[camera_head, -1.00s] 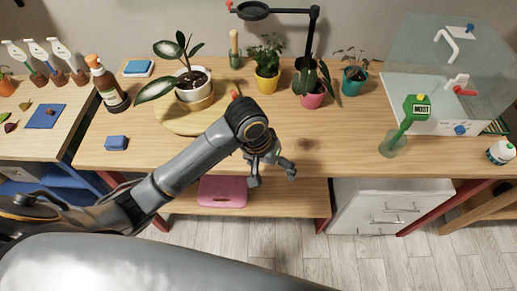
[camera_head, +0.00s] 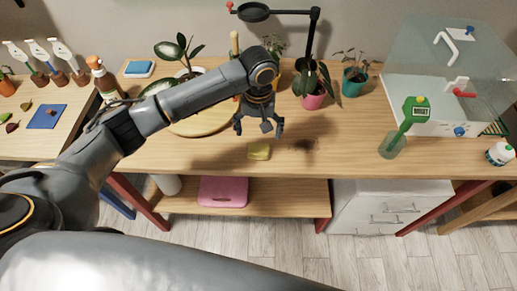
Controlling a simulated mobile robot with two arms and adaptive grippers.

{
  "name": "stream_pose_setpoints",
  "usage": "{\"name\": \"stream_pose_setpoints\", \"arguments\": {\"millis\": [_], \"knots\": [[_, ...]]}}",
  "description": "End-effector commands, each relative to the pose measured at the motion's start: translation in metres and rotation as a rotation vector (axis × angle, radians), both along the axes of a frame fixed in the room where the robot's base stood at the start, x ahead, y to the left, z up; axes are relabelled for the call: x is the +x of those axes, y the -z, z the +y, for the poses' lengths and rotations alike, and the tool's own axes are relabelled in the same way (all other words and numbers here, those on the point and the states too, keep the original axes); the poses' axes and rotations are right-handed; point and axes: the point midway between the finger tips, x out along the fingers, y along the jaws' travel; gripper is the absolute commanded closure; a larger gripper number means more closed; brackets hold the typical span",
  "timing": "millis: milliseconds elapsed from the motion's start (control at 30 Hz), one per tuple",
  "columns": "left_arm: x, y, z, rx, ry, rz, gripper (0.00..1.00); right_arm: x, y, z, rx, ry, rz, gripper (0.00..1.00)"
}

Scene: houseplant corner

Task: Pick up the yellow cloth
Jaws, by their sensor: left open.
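A small yellow cloth (camera_head: 259,152) lies folded on the wooden table (camera_head: 340,150), near its front edge. My left gripper (camera_head: 260,128) hangs over the table just behind the cloth in the picture, with its fingers pointing down and spread apart. It is open and empty. The cloth shows below the fingers and looks apart from them. The exact height of the fingers above the table is hard to tell. My right gripper is not in view.
A dark soil patch (camera_head: 304,145) lies right of the cloth. Potted plants, such as one in a pink pot (camera_head: 314,99), stand behind. A round wooden board (camera_head: 205,124) lies partly under my arm. A glass with a green meter (camera_head: 393,145) stands right.

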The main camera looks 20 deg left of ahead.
Motion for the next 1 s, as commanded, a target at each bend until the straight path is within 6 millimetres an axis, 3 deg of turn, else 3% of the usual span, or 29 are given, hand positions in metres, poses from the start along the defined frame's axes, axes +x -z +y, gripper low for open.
{"name": "stream_pose_setpoints", "arguments": {"millis": [100, 367, 600, 900, 1000], "knots": [[0.0, 0.016, 0.0, 0.0, -0.001, 0.002, 0.11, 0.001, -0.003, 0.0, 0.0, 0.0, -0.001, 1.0], [-0.002, 0.036, 0.0, 0.0, 0.0, 0.003, 0.11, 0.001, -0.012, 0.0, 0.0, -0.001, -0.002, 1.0], [-0.003, 0.071, -0.001, 0.0, 0.001, 0.001, 0.11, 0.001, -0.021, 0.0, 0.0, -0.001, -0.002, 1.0], [-0.002, 0.077, -0.001, -0.001, 0.002, -0.001, 0.11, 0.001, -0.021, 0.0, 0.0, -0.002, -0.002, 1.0], [-0.002, 0.077, -0.001, -0.001, 0.002, -0.001, 0.32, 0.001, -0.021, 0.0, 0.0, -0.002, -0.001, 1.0]]}}
